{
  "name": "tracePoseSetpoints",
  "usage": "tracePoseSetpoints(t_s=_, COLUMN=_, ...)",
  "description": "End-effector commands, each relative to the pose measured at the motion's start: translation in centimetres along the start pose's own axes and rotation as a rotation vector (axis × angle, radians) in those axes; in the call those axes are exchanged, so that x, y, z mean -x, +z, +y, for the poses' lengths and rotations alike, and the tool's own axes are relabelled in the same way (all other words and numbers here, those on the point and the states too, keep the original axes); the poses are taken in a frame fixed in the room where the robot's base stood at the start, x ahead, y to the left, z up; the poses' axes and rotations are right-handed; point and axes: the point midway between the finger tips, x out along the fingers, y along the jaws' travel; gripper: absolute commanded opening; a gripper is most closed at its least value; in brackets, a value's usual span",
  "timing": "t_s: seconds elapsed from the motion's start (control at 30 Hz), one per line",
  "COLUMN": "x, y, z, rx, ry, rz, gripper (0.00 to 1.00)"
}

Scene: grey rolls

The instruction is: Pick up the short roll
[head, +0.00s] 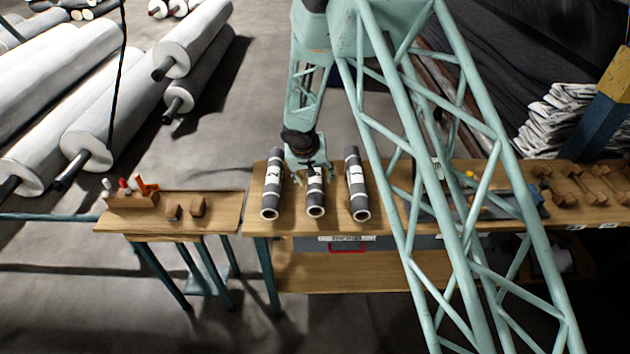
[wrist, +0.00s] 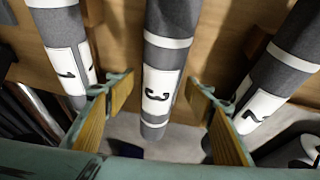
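Three dark grey rolls with white bands and number labels lie side by side on the wooden table. In the head view they are the left roll (head: 271,185), the middle roll (head: 315,201) and the right roll (head: 358,188). The middle one looks shortest, though my gripper hides its far end. My gripper (head: 312,175) is over this middle roll. In the wrist view my gripper (wrist: 160,92) is open, with one finger on each side of the middle roll (wrist: 166,55), labelled 3. I see gaps on both sides; exact finger depth is unclear.
A roll labelled 1 (wrist: 65,55) and one labelled 2 (wrist: 285,70) flank the fingers in the wrist view. A smaller table (head: 220,222) with wooden blocks stands left. Large white rolls (head: 190,40) lie behind. Wooden holders (head: 592,185) sit at the table's right.

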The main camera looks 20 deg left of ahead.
Motion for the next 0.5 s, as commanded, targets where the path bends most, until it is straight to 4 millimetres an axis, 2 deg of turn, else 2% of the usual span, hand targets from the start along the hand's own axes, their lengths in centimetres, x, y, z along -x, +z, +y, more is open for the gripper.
tracePoseSetpoints(t_s=0.03, x=0.0, y=0.0, z=0.0, rx=0.0, ry=0.0, rz=0.0, gripper=0.44)
tracePoseSetpoints(t_s=0.3, x=0.0, y=0.01, z=0.0, rx=0.0, ry=0.0, rz=0.0, gripper=0.2)
tracePoseSetpoints(t_s=0.5, x=0.02, y=-0.02, z=0.0, rx=0.0, ry=0.0, rz=0.0, gripper=0.2)
